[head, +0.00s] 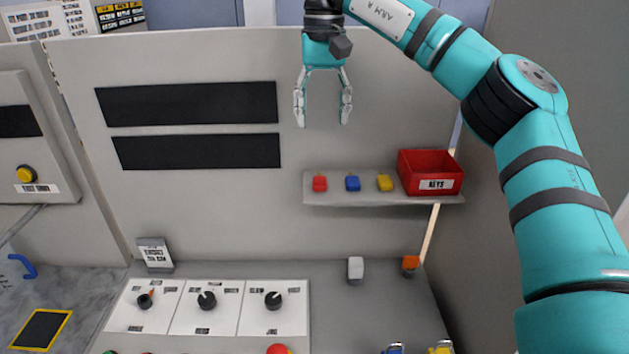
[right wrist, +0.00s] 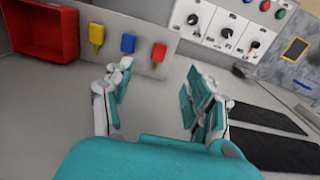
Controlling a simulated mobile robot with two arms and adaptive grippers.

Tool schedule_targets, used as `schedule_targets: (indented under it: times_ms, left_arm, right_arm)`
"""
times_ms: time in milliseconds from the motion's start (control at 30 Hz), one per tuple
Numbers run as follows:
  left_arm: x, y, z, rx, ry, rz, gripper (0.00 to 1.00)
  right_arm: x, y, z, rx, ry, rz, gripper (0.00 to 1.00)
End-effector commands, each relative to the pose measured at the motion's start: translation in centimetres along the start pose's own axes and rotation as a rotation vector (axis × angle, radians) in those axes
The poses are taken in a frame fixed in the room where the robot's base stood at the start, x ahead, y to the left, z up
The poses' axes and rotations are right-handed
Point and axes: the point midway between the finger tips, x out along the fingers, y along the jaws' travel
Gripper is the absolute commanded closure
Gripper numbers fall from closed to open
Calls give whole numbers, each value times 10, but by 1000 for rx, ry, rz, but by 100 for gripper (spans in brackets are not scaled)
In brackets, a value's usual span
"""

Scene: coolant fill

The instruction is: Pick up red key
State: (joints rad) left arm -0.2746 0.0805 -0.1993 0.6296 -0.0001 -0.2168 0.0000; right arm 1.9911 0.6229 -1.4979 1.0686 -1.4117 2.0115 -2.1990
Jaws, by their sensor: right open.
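The red key (head: 319,184) sits at the left end of a small grey shelf (head: 340,199) in the head view, left of the blue key (head: 352,184) and the yellow key (head: 384,183). My right gripper (head: 322,118) is open and empty, pointing down above the red key with a clear gap. In the right wrist view the red key (right wrist: 158,54) shows beyond the open fingers (right wrist: 165,88), with the blue key (right wrist: 128,44) and yellow key (right wrist: 96,36) beside it. My left gripper is not in view.
A red box labelled KEYS (head: 431,173) stands at the shelf's right end. The back panel (head: 200,215) rises behind the shelf. Below are a panel with several black knobs (head: 207,300), a white switch (head: 355,269) and an orange-topped one (head: 410,264).

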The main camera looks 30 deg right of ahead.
Motion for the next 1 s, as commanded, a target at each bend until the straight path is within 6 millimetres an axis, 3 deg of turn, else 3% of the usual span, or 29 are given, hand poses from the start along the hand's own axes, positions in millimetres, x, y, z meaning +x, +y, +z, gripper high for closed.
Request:
schedule_targets:
  times_ms: [33, 200, 300, 433, 600, 700, 1000]
  left_arm:
    - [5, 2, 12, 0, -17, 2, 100]
    - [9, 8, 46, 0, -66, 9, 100]
    - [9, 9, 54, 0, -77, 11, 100]
    - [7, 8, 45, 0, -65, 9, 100]
    - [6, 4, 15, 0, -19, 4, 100]
    - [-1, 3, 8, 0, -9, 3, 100]
    - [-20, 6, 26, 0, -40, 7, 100]
  right_arm:
    - [17, 0, 0, -1, -6, 1, 44]
    - [55, 0, 0, 0, -5, 0, 44]
    - [74, -1, 0, -1, -5, 0, 44]
    - [89, 0, 0, 1, -2, 0, 44]
    - [99, -1, 0, 1, 0, -1, 44]
    - [107, -2, -1, 2, -2, 2, 44]
    - [147, -5, -3, 2, -1, 0, 44]
